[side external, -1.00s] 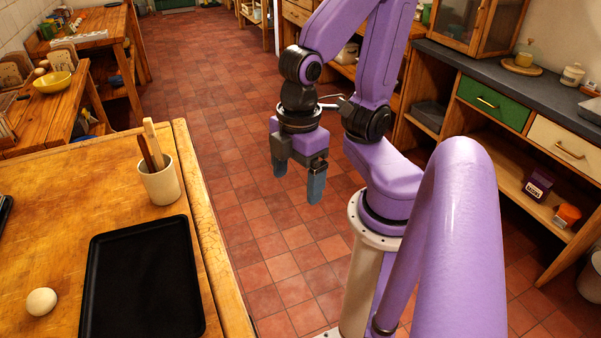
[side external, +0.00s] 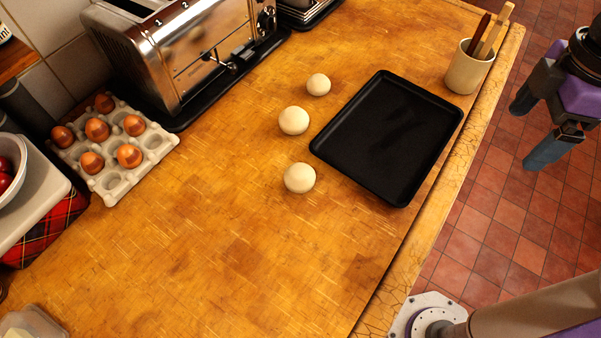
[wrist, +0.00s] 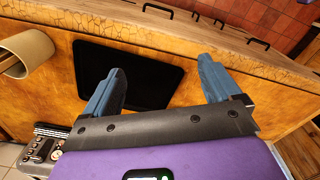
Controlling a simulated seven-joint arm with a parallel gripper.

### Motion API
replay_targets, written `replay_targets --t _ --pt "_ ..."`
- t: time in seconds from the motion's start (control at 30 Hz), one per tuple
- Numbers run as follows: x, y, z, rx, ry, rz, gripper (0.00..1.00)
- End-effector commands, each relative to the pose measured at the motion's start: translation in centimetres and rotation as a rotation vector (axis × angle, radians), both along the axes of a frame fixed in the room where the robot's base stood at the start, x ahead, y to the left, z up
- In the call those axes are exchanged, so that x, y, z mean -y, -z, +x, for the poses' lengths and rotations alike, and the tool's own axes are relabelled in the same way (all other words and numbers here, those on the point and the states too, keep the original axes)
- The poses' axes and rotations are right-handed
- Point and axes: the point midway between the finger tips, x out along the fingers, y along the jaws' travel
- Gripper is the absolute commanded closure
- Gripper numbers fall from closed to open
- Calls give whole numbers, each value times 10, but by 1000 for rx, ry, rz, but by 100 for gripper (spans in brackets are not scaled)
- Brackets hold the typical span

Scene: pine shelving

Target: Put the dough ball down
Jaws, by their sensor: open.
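Three pale dough balls lie on the wooden worktop in the side view: one at the back (side external: 318,84), one in the middle (side external: 293,120) and one at the front (side external: 299,178). They sit to the left of a black baking tray (side external: 352,110), which is empty. My gripper (side external: 527,134) is open and empty, off the right edge of the worktop, over the tiled floor. In the wrist view my gripper (wrist: 163,88) has its blue fingers spread, with the tray (wrist: 150,75) beyond them. No dough ball shows in the wrist view.
A crock with wooden utensils (side external: 468,68) stands behind the tray near the edge. A toaster (side external: 185,50), an egg carton with brown eggs (side external: 112,150) and a bowl (side external: 10,165) are at the left. The worktop's front middle is clear.

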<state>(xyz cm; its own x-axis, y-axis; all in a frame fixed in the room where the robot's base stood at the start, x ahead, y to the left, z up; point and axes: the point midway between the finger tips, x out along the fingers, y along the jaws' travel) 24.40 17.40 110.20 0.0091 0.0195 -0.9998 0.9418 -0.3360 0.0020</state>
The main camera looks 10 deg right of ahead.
Motion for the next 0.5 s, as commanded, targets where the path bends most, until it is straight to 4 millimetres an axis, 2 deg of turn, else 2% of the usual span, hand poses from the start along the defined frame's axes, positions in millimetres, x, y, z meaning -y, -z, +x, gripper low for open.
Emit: replay_targets --t 0.03,0.2,0.5 --pt "-21 -2 11 0 -20 -2 9" --pt "-85 -8 41 -2 -86 -7 9" --pt "-194 -7 80 -4 -200 -15 9"
